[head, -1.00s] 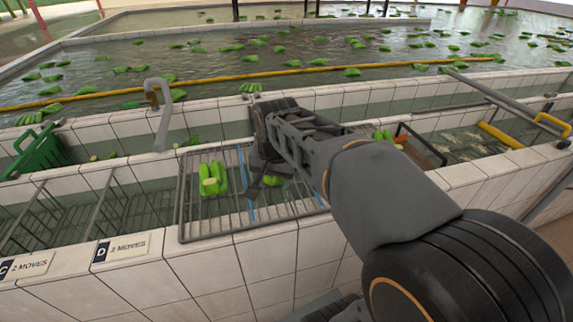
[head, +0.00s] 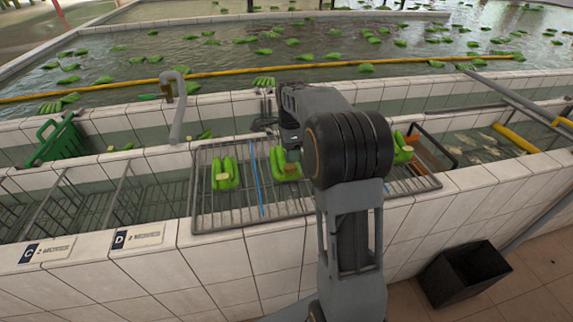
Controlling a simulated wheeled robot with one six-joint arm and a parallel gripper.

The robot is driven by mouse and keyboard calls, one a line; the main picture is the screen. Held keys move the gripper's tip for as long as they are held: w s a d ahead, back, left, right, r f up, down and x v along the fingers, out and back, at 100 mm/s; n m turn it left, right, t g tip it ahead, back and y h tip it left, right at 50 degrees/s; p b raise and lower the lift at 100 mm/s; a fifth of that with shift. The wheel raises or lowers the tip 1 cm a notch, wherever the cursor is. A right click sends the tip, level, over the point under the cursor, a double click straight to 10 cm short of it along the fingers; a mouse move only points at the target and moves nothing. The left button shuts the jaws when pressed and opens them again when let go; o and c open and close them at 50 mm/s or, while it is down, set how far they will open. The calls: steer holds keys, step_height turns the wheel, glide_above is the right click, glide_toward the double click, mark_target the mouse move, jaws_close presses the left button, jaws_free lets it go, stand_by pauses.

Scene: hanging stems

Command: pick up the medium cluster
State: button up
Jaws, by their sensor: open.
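Three green banana clusters lie on the wire rack (head: 215,222) over the trough. The right cluster (head: 402,151) is partly hidden behind my arm. I cannot tell surely which one is the medium cluster. My gripper (head: 266,116) is open and empty, beyond the rack's far edge by the tiled wall, above and slightly left of the middle cluster in the picture. It is apart from all three clusters.
A bent grey pipe (head: 177,105) stands left of my gripper. A green crate (head: 57,140) is at the far left. Signs C (head: 47,250) and D (head: 138,237) lie on the front ledge. A black bin (head: 465,273) stands on the floor at right.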

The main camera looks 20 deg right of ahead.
mark_target(290, 166)
steer(key=shift+d+f+p, duration=0.1)
steer(key=shift+f+p, duration=0.75)
steer(key=shift+f, duration=2.5)
steer(key=shift+c, duration=0.2)
steer(key=c, duration=1.1)
steer(key=shift+r, duration=0.15)
